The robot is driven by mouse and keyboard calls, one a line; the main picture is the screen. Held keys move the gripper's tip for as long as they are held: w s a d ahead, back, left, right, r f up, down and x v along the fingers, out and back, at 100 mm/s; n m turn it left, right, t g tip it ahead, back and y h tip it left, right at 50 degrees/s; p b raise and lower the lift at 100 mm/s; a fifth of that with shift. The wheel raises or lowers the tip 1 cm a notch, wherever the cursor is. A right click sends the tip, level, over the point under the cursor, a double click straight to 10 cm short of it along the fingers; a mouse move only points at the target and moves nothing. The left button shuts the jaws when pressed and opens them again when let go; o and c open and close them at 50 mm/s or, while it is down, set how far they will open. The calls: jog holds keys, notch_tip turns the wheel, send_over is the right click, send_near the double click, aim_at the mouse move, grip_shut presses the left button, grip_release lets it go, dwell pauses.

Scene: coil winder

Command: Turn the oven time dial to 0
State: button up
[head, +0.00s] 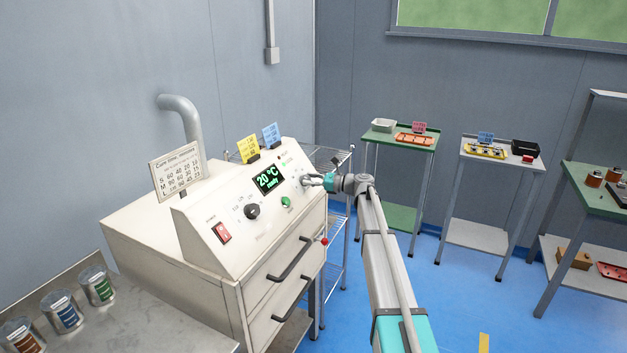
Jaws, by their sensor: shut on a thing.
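The oven (170,236) is a cream cabinet with a sloped control panel on its upper front. My gripper (307,181) reaches in from the right and is shut at the panel's right end, on what appears to be the time dial. The fingers cover most of that dial, so its pointer and setting cannot be read. A second black dial (252,211) sits further left on the panel, clear of my gripper. The green-lit display (268,179) reads 20 °C with a smaller word under it.
The panel also has a red switch (221,232) and a green button (286,202). A cure-time card (177,168) stands on top. Drawer handles (290,259) stick out below. Side tables (400,142) stand at the back right, with open blue floor before them.

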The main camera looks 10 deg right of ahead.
jog(key=shift+w+a+r+n+g, duration=0.15)
jog(key=shift+a+n+g, duration=0.25)
jog(key=shift+n, duration=0.6)
jog(key=n+g+p, duration=0.2)
jog(key=n+g, duration=0.2)
jog(key=n, duration=0.1)
jog(key=shift+r+n+p, duration=0.1)
jog(key=shift+n+p, duration=0.2)
jog(key=n+g+p, duration=0.1)
jog(key=n+g, duration=0.1)
jog(key=n, duration=0.1)
jog(key=shift+h, duration=0.3)
jog(key=shift+n+g+p, duration=0.4)
jog(key=shift+n, duration=0.1)
jog(key=shift+s+f, duration=0.2)
jog(key=shift+f, duration=0.05)
jog(key=o, duration=0.9)
jog(key=shift+o, duration=1.2)
jog(key=shift+w+d, duration=0.1)
